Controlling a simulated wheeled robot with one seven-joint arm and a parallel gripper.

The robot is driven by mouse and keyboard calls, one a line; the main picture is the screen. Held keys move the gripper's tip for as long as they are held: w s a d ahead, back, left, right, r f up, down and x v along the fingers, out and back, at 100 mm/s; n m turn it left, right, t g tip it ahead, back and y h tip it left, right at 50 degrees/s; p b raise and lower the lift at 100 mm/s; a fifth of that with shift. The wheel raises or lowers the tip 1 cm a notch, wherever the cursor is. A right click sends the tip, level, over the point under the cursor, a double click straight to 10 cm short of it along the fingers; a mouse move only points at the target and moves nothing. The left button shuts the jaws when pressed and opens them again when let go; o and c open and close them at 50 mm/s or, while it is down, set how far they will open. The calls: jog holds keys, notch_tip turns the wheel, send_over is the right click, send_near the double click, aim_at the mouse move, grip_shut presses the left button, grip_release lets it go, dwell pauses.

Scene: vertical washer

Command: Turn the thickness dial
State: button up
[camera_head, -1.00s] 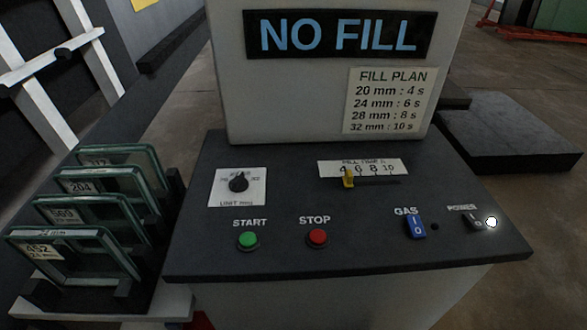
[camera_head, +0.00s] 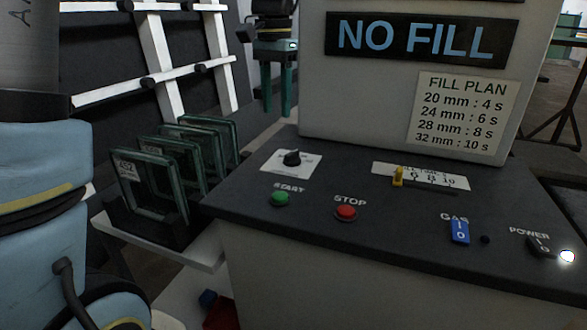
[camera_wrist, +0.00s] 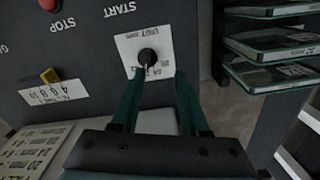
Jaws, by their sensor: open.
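The thickness dial (camera_head: 292,158) is a black knob on a white card at the left of the dark control panel. It also shows in the wrist view (camera_wrist: 147,57), where the picture is turned upside down. Its exact pointer setting is too small to read now. My gripper (camera_head: 277,116) has two green fingers, apart and empty, pointing down behind and above the dial in the head view. In the wrist view my gripper (camera_wrist: 160,73) has its fingertips just short of the knob, which lines up nearer the left finger. The knob is not held.
The green START button (camera_head: 280,198), red STOP button (camera_head: 346,212), yellow slider (camera_head: 398,176) and blue GAS switch (camera_head: 460,232) share the panel. The white NO FILL housing (camera_head: 370,105) rises behind. Framed glass panes (camera_head: 150,190) stand in a rack to the left.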

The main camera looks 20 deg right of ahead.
aim_at(291, 153)
jog(key=shift+m, duration=0.5)
jog(key=f, duration=0.3)
jog(key=s+d+f, duration=0.1)
jog(key=f, duration=0.2)
jog(key=d+f+p, duration=0.1)
jog(key=f, duration=0.3)
jog(key=shift+s+d+f, duration=0.1)
jog(key=shift+s+d, duration=0.1)
jog(key=shift+d, duration=0.05)
grip_shut()
